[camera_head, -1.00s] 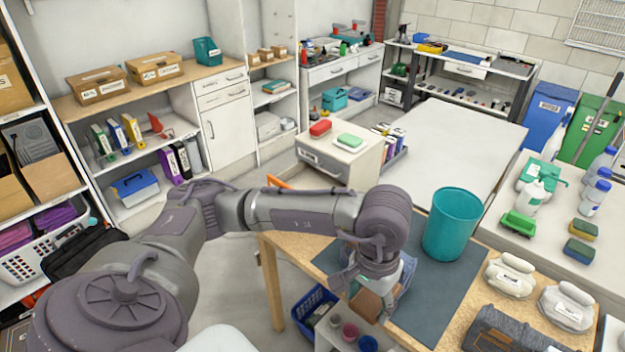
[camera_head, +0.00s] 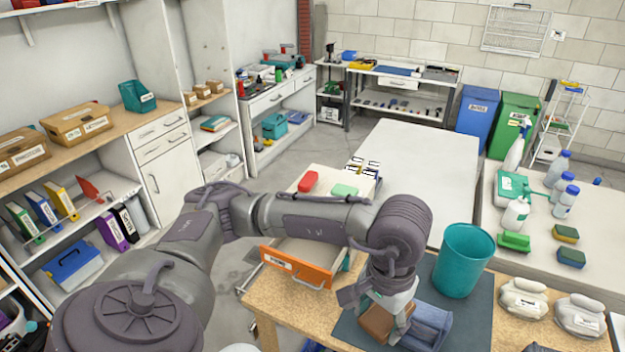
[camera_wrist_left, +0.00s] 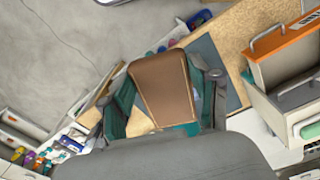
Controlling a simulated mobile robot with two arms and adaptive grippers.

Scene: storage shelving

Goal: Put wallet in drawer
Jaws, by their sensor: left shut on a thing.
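The brown wallet (camera_head: 377,322) is between the fingers of my left gripper (camera_head: 385,318), over the dark mat on the wooden table. In the left wrist view the wallet (camera_wrist_left: 162,88) fills the space between the two fingers of the left gripper (camera_wrist_left: 165,95), which is shut on it. The drawer (camera_head: 298,266) has an orange front and stands open behind the table, left of the gripper. My arm hides part of it. In the left wrist view the open drawer (camera_wrist_left: 285,42) is at the upper right, apart from the wallet. My right gripper is not in view.
A blue-grey open bin (camera_head: 432,325) stands right beside the gripper on the dark mat (camera_head: 470,310). A teal bucket (camera_head: 464,262) stands behind it. White packs (camera_head: 523,298) lie at right. A red item (camera_head: 308,181) and a green item (camera_head: 344,190) lie on the drawer cabinet.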

